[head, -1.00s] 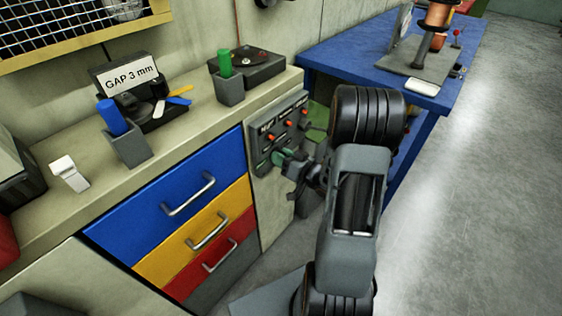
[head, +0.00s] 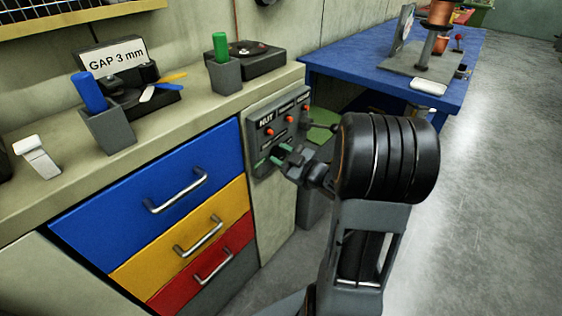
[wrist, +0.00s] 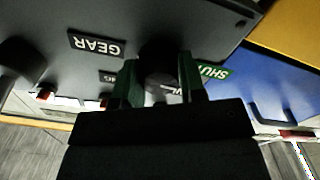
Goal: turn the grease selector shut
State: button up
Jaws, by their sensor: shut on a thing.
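My gripper (head: 282,155) is at the lower part of a grey control panel (head: 259,131) on the cabinet's end. In the wrist view its two green fingers (wrist: 160,86) are shut on the grease selector (wrist: 158,88), a dark round knob with a paler face. A green SHUT label (wrist: 213,72) is beside the right finger. A GEAR label (wrist: 97,45) is up and left of the knob. Another small label beside the left finger is partly covered. The fingers and wrist hide much of the knob, and I cannot tell where it points.
Red switches (head: 269,132) sit on the panel above my gripper. Blue, yellow and red drawers (head: 150,185) with protruding handles are to the left. A blue table (head: 350,62) stands behind my arm. The floor (head: 480,200) on the right is clear.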

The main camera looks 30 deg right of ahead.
jog(key=shift+f+n+b, duration=0.15)
jog(key=shift+n+b, duration=0.25)
jog(key=shift+n, duration=0.2)
jog(key=o, duration=0.9)
jog(key=shift+s, duration=0.1)
jog(key=shift+v, duration=6.8)
